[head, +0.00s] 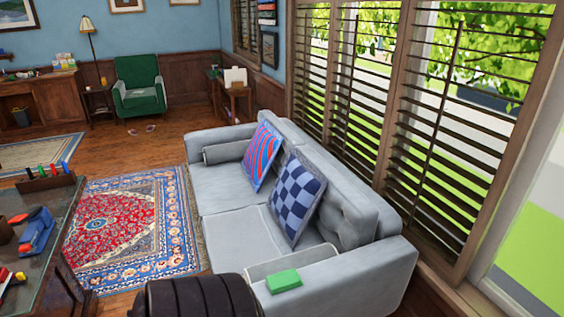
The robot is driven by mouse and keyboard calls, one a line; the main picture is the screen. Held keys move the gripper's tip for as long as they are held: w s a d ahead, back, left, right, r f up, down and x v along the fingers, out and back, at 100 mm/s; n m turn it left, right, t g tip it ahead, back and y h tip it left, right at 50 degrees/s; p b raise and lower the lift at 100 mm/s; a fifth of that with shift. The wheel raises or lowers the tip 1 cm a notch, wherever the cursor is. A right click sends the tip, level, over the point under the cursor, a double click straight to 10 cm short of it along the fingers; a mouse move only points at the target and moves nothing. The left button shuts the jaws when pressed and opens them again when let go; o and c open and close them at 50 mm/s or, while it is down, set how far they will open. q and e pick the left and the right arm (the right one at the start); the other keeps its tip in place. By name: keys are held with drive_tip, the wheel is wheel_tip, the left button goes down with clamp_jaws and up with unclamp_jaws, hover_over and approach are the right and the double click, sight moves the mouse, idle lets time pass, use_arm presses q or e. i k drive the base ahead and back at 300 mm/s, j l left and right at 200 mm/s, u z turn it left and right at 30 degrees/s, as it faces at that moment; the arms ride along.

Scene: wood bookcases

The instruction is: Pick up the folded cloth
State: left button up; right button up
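A green folded cloth (284,281) lies flat on the near armrest of the grey sofa (232,231), in the lower middle of the head view. It looks like a small flat block with its top face clear. Neither my left nor my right gripper is in view, so I cannot see where they are relative to the cloth.
A dark ribbed rounded form (196,298) at the bottom edge stands just left of the armrest. A table (70,225) with several small items is at left. Patterned cushions lie on the sofa. A red rug (120,226) covers open floor between.

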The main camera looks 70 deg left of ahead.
sight(280, 283)
drive_tip(key=u, duration=2.05)
drive_tip(key=z, duration=0.3)
drive_tip(key=j+z, duration=0.25)
drive_tip(key=z, duration=0.15)
drive_tip(key=j+z, duration=0.25)
drive_tip(key=z, duration=0.15)
drive_tip(key=j+z, duration=0.5)
drive_tip(key=z, duration=0.25)
